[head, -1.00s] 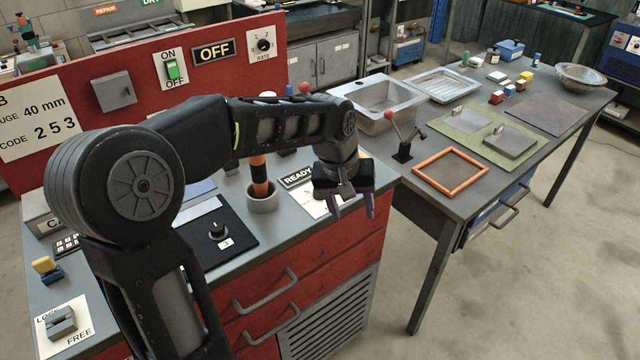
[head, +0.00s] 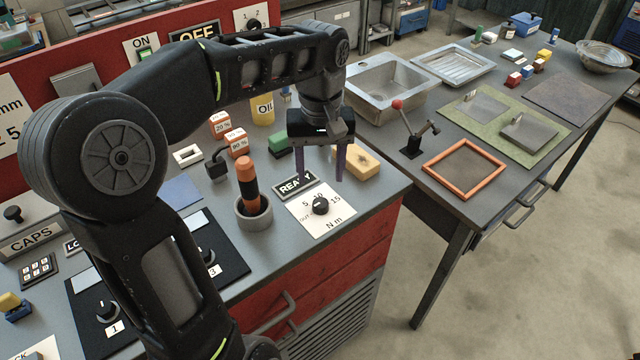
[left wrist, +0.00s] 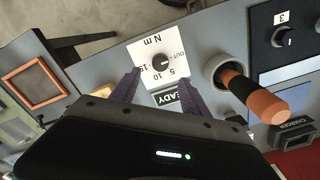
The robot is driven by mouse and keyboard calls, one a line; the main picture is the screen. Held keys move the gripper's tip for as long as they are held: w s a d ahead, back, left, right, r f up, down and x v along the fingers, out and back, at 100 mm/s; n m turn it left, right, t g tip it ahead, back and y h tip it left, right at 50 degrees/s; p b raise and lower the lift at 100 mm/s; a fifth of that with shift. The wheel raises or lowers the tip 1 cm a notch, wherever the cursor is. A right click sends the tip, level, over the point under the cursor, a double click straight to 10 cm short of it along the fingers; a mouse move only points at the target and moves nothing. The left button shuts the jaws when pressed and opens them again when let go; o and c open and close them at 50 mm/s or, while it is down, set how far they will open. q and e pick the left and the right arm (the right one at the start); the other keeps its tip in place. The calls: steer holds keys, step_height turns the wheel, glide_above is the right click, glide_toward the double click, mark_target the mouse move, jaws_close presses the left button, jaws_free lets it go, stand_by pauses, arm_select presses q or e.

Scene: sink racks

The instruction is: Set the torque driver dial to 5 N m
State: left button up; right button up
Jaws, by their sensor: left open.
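The torque dial is a small black knob (head: 320,205) on a white card (head: 311,221) marked OUT, 5, 10, 15 and N m. It also shows in the left wrist view (left wrist: 160,61); I cannot tell where its pointer stands. My left gripper (head: 320,176) is open and empty, its two purple fingers pointing down above and behind the dial in the head view. In the left wrist view the fingertips lie on either side below the knob, apart from it. The orange and black torque driver (head: 247,180) stands in a grey cup (head: 254,214). My right gripper is out of view.
A READY sign (head: 295,184) lies beside the card. A yellow block (head: 358,162), a green block (head: 279,143) and labelled red-white blocks (head: 236,142) stand near the gripper. A numbered dial panel (head: 222,262) is left of the cup. The second table (head: 455,200) is to the right.

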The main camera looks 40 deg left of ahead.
mark_target(321, 202)
arm_select(q)
steer(key=shift+s+d+r, duration=0.15)
steer(key=shift+s+d, duration=0.05)
steer(key=shift+s, duration=0.1)
steer(key=shift+w+a+f, duration=0.1)
steer(key=shift+w+f, duration=0.05)
steer(key=shift+f, duration=0.2)
step_height(321, 202, down, 7)
steer(key=shift+f+p, duration=0.15)
steer(key=shift+p, duration=0.25)
steer(key=shift+c, duration=0.4)
jaws_close()
